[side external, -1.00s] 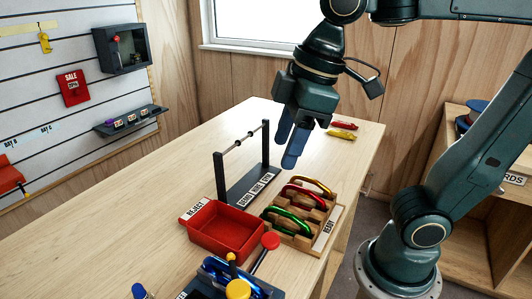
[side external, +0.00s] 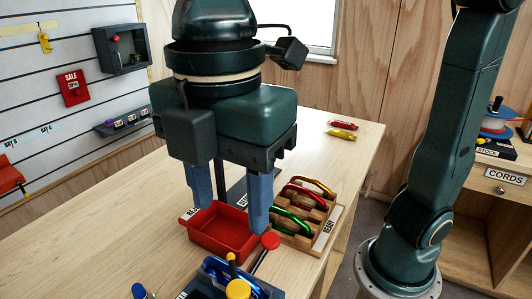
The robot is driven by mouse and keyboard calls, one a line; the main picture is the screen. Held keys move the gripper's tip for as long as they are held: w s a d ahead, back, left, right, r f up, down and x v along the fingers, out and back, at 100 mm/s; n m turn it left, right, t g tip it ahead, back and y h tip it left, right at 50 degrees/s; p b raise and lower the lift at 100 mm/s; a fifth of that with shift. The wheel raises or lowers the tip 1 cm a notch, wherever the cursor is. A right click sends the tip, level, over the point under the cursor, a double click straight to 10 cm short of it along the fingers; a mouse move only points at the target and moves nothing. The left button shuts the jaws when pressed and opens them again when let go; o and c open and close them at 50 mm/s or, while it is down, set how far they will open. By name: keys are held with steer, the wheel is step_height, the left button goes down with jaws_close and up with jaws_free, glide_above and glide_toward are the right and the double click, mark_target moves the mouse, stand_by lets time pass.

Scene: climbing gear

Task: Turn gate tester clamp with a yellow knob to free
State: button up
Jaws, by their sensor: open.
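The gate tester (side external: 213,285) stands at the bottom edge of the side view, partly cut off. Its yellow clamp knob (side external: 238,289) is at its front, and a blue carabiner (side external: 222,268) lies in it. A lever with a red ball end (side external: 270,240) sticks out from it to the upper right. The clamp's exact setting cannot be told. My gripper (side external: 230,218) is open and empty, with its blue fingers pointing down. In the picture it is above and behind the tester, in front of the red tray, and apart from the knob.
The red reject tray (side external: 205,249) stands behind the tester. A wooden rack (side external: 331,226) labelled READY holds several coloured carabiners to the right. A rod stand is mostly hidden behind my gripper.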

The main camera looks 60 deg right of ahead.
mark_target(238, 289)
steer(key=shift+f, duration=0.15)
step_height(238, 289, down, 14)
steer(key=shift+r, duration=0.25)
stand_by(0.5)
jaws_close()
